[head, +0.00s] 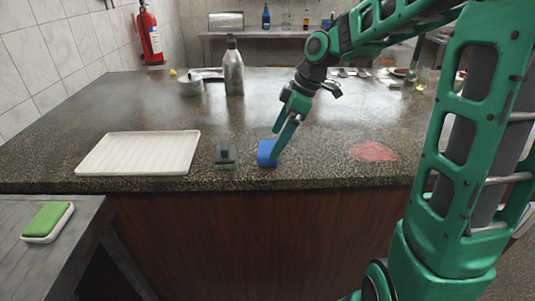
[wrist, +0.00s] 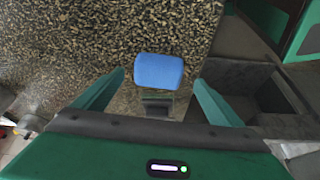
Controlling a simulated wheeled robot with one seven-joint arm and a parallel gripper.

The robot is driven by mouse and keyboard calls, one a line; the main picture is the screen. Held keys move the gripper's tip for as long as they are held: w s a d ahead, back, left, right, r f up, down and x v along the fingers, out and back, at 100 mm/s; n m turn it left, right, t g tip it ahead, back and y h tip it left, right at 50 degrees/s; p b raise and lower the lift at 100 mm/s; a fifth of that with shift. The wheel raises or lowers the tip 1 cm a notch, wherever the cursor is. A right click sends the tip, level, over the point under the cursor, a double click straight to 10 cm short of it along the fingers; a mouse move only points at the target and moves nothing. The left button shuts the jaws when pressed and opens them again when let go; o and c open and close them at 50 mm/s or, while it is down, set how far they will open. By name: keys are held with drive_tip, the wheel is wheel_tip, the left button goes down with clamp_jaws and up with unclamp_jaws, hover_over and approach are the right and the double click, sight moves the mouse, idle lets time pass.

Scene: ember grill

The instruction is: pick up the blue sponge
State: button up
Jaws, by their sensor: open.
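The blue sponge (head: 266,153) sits on the speckled stone counter near its front edge in the head view. In the wrist view the blue sponge (wrist: 159,70) shows just beyond and between the fingertips. My gripper (head: 283,146) comes down from the upper right, and its fingers overlap the right side of the sponge in the head view. In the wrist view my gripper (wrist: 160,80) is open, with one green finger on each side and gaps between them and the sponge. I cannot tell whether a finger touches it.
A grey and black block-like item (head: 225,154) stands just left of the sponge, beside a white ribbed tray (head: 138,153). A reddish patch (head: 373,152) lies to the right. A metal bottle (head: 233,68) and pot (head: 190,85) stand farther back. A green sponge (head: 47,218) rests on the lower left table.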

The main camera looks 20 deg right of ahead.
sight(269, 147)
drive_tip(key=shift+w+a+x, duration=0.15)
drive_tip(key=shift+x, duration=1.25)
drive_tip(key=shift+w+a+x, duration=0.15)
drive_tip(key=shift+x, duration=1.25)
drive_tip(key=shift+r, duration=0.15)
drive_tip(key=c, duration=1.1)
